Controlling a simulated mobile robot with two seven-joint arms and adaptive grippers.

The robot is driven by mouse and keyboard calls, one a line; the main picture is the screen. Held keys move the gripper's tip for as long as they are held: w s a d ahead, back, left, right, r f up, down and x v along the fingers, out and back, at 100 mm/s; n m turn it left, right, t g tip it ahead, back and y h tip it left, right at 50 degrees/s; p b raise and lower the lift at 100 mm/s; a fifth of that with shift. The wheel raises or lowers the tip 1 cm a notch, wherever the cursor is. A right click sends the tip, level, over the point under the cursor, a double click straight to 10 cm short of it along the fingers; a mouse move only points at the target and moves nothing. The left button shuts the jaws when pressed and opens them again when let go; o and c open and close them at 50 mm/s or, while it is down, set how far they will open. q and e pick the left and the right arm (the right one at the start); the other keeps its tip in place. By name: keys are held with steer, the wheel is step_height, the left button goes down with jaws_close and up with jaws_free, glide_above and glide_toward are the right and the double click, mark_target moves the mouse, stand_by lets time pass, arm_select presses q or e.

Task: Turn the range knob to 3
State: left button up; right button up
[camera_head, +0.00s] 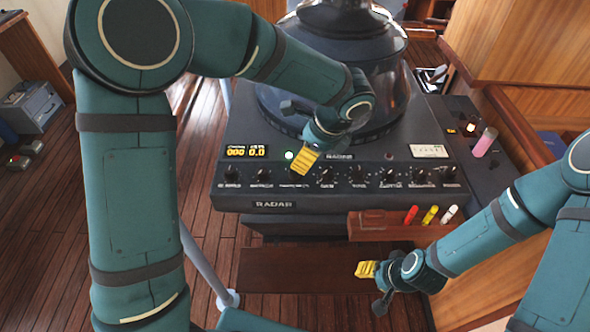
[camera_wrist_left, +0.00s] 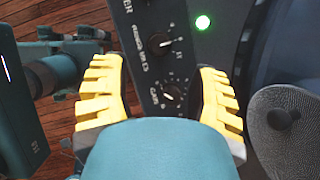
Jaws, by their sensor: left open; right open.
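The radar console (camera_head: 238,198) has a row of black knobs along its sloped front. The range knob (camera_wrist_left: 159,43) shows in the left wrist view as a dark knob with a pale pointer, beside small lettering that is hard to read. In the head view it is hidden behind my left gripper (camera_head: 304,162). That gripper is open above the panel, with its yellow fingers (camera_wrist_left: 162,72) on either side of the knob row and apart from the range knob. The gain knob (camera_wrist_left: 170,93) lies between the fingers in the wrist view. My right gripper (camera_head: 366,269) is open and empty, low in front of the console.
A lit green lamp (camera_head: 289,155) and a yellow digital display (camera_head: 247,151) sit above the knobs. The dark radar hood (camera_head: 335,70) rises behind. A wooden holder (camera_head: 375,228) with red, yellow and white markers hangs from the front. A pink-topped cylinder (camera_head: 485,142) stands right.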

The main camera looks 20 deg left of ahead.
mark_target(294, 173)
arm_select(q)
steer(key=x, duration=0.7)
steer(key=shift+a+f+b, duration=0.15)
steer(key=shift+f+b, duration=0.2)
steer(key=shift+f, duration=0.05)
jaws_close()
